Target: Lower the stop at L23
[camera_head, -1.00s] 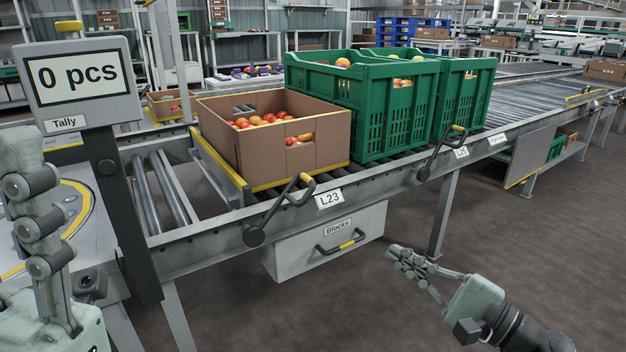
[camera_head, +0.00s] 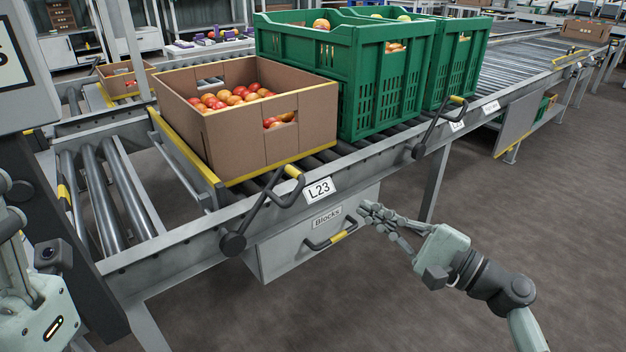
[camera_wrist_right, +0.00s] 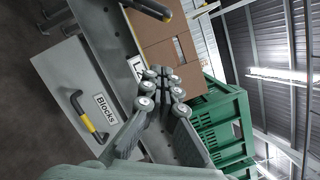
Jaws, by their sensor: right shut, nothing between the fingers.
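The L23 label (camera_head: 319,189) is on the conveyor's side rail. Just left of it a dark lever (camera_head: 262,212) with a yellow grip slants up to the right from its pivot; its grip also shows at the top of the right wrist view (camera_wrist_right: 152,9). A yellow-topped stop plate (camera_head: 185,146) stands upright across the rollers, along the left side of a cardboard box (camera_head: 250,153) of tomatoes. My right gripper (camera_head: 370,210) is shut and empty, in front of the rail, right of the lever and apart from it. My left gripper (camera_head: 14,232) is cut off at the left edge.
A Blocks drawer (camera_head: 285,255) with a protruding handle (camera_head: 331,240) hangs under the rail. Green crates (camera_head: 365,110) stand behind the box, with another lever (camera_head: 440,127) beside them. A dark post with a display (camera_head: 12,75) stands at left. The floor at right is clear.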

